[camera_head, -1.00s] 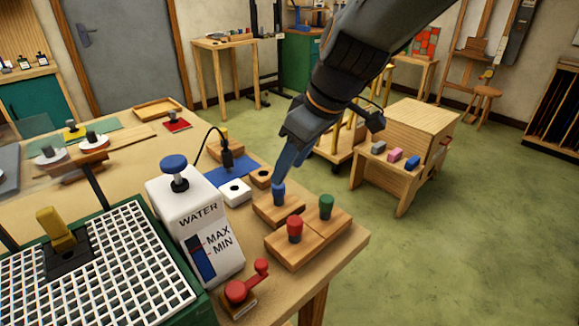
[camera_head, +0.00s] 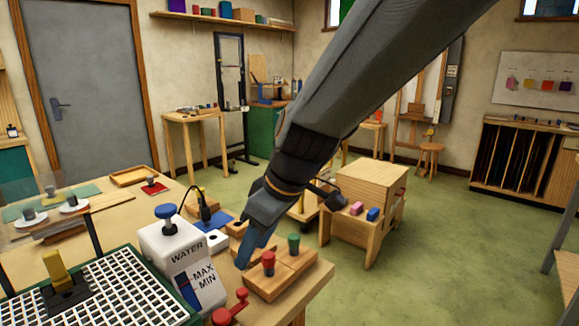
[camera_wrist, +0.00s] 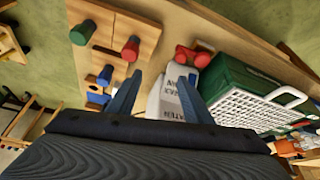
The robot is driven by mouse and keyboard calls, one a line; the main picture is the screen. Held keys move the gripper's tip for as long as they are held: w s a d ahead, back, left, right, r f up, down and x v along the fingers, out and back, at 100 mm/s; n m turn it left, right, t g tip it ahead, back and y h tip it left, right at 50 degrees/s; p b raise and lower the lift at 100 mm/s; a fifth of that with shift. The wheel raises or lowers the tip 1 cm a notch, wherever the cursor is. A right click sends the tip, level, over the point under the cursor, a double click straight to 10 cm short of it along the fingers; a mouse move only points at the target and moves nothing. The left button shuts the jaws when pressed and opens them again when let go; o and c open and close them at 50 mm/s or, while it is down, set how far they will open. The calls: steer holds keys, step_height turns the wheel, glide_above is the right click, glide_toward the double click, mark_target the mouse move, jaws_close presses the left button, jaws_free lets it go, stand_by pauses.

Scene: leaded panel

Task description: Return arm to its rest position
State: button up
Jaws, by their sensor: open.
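My gripper (camera_head: 257,247) is at the right end of the workbench, in front of the wooden blocks with coloured pegs. In the wrist view my gripper (camera_wrist: 157,98) has its two blue fingers apart with nothing held between them. A red peg (camera_head: 268,262) and a green peg (camera_head: 293,243) stand in a wooden block (camera_head: 283,277). A blue peg (camera_wrist: 105,75) shows upright in its block in the wrist view, clear of the fingers. In the head view my gripper hides that peg.
A white water tank (camera_head: 180,255) with a blue knob, a red crank (camera_head: 232,308) and a green-framed grid (camera_head: 110,290) stand close by on the bench (camera_head: 110,215). A wooden cabinet (camera_head: 368,195) stands beyond. Open floor (camera_head: 440,250) lies to the right.

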steer(key=s+d+f+m+h, duration=0.1)
steer(key=d+f+m, duration=0.3)
steer(key=d, duration=0.4)
steer(key=s+d+f+m+g+h, duration=0.1)
steer(key=s+d+f+m, duration=0.3)
steer(key=d, duration=0.5)
steer(key=s+d+f+m+h, duration=0.2)
steer(key=s+d+f+m, duration=0.1)
steer(key=d, duration=0.5)
steer(key=shift+s+d+f+m+g, duration=0.15)
steer(key=shift+d+f+m+g, duration=0.15)
steer(key=shift+f+m, duration=0.5)
steer(key=shift+r, duration=0.1)
